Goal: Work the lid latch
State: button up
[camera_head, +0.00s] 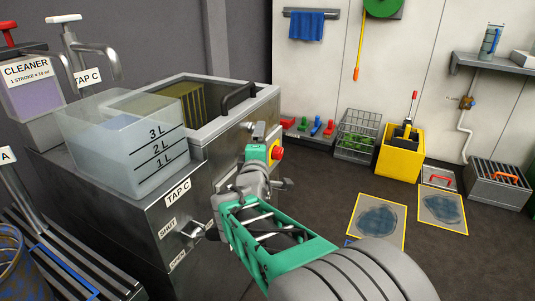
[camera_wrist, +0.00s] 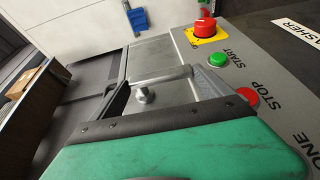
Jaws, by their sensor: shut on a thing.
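The washer (camera_head: 268,108) is a steel cabinet with a framed, see-through lid (camera_head: 208,88) that lies down over its top, with a black handle (camera_head: 240,96). The metal lid latch (camera_head: 258,130) sits on the cabinet's front face, just above my gripper (camera_head: 257,153). In the wrist view the latch shows as a metal lever with a round knob (camera_wrist: 144,95), beyond a large green finger with a dark edge. My gripper is shut on the latch; the finger hides the exact contact.
A red emergency button (camera_wrist: 204,27) on yellow, a green START button (camera_wrist: 217,60) and a red STOP button (camera_wrist: 247,97) are close beside the latch. A clear measuring tank (camera_head: 120,140) stands left of the lid. A yellow bin (camera_head: 400,160) and wire basket (camera_head: 357,137) stand by the wall.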

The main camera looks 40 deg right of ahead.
jog(key=shift+t, duration=0.3)
jog(key=o, duration=1.8)
jog(key=shift+d, duration=0.1)
jog(key=p+v, duration=0.1)
jog(key=v, duration=0.6)
jog(key=shift+s+a+f+p, duration=0.1)
jog(key=shift+s+a+p, duration=0.1)
jog(key=shift+a+p, duration=0.15)
